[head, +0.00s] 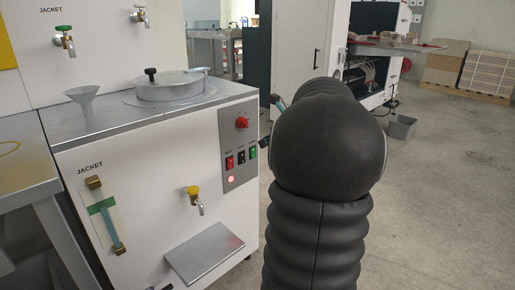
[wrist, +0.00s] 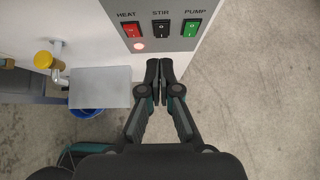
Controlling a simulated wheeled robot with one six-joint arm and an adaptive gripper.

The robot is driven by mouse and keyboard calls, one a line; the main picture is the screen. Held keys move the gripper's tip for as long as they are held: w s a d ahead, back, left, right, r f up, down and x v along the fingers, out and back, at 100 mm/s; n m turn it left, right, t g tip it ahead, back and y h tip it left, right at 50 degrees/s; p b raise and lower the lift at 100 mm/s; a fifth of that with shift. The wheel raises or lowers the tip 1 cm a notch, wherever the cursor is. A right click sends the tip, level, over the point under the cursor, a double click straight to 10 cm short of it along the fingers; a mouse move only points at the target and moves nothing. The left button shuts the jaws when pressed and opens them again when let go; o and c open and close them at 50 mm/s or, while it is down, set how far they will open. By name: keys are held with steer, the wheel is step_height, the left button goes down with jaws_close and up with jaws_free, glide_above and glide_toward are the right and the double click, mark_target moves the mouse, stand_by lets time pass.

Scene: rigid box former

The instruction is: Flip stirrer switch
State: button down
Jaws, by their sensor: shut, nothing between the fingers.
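The stirrer switch (wrist: 161,29) is the black rocker under the label STIR, in the middle of a row of three in the wrist view. It also shows in the head view, small, on the grey control panel (head: 236,136). The red HEAT switch (wrist: 131,30) is left of it and the green PUMP switch (wrist: 191,28) right of it. My gripper (wrist: 166,66) is shut and empty. In the wrist view its fingertips are just below the STIR switch, apart from it in the picture; the remaining depth gap is unclear. In the head view my arm mostly hides the gripper.
A red lamp (wrist: 139,46) glows below the HEAT switch. A red knob (head: 242,123) sits above the switches. A yellow-handled tap (head: 194,194) and a metal shelf (head: 205,252) stick out left of the panel. Open floor (head: 440,190) lies to the right.

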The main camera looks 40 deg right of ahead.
steer(key=shift+v, duration=1.05)
steer(key=shift+w+r, duration=0.15)
steer(key=shift+r, duration=0.05)
